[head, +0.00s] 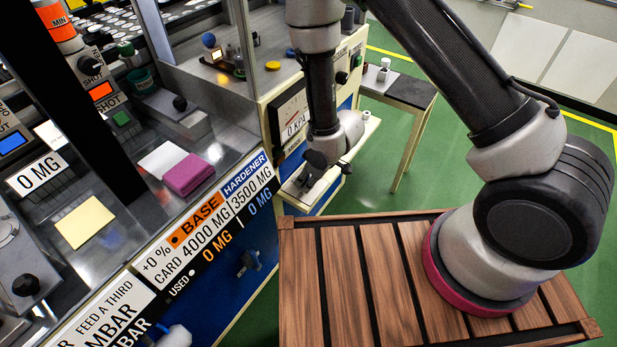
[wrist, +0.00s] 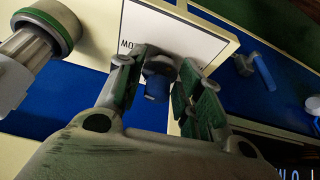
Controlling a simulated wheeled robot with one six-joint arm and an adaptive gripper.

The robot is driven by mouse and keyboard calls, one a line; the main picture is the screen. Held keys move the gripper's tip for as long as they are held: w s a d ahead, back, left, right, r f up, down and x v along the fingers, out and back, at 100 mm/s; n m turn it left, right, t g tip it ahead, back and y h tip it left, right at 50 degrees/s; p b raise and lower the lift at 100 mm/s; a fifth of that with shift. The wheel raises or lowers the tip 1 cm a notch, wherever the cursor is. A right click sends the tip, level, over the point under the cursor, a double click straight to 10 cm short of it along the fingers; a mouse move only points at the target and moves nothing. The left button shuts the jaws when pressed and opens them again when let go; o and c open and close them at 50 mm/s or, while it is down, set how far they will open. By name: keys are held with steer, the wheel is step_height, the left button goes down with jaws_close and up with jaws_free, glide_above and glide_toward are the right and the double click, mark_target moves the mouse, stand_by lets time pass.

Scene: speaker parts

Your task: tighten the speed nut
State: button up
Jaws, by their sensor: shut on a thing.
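My gripper (wrist: 160,85) reaches down between its two green-padded fingers in the wrist view. The fingers are closed around a small grey and blue piece (wrist: 157,84), which looks like the speed nut. It sits in front of a white plate with lettering, and the fingers hide part of it. In the head view my gripper (head: 311,178) is low beside the front of the machine, below the dial gauge (head: 291,118). The nut cannot be made out there.
A grey cylinder with a green ring (wrist: 40,45) stands close on the left in the wrist view. A blue-handled fitting (wrist: 262,72) is on the right. In the head view a wooden slatted top (head: 350,265) bears my arm's base. A small side table (head: 411,92) stands behind.

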steer(key=m, duration=0.2)
steer(key=m+t+h, duration=0.1)
steer(key=m, duration=0.2)
steer(key=shift+s+a+m+t, duration=0.15)
steer(key=shift+a+m+t, duration=0.1)
steer(key=shift+m+t, duration=0.05)
steer(key=m+h, duration=0.1)
steer(key=m, duration=0.1)
steer(key=m+h, duration=0.1)
steer(key=m, duration=0.1)
steer(key=shift+a+m+t, duration=0.15)
steer(key=shift+m+t, duration=0.15)
steer(key=o, duration=1)
steer(key=shift+s, duration=0.1)
steer(key=shift+o, duration=0.2)
steer(key=v, duration=1.2)
steer(key=shift+a, duration=0.15)
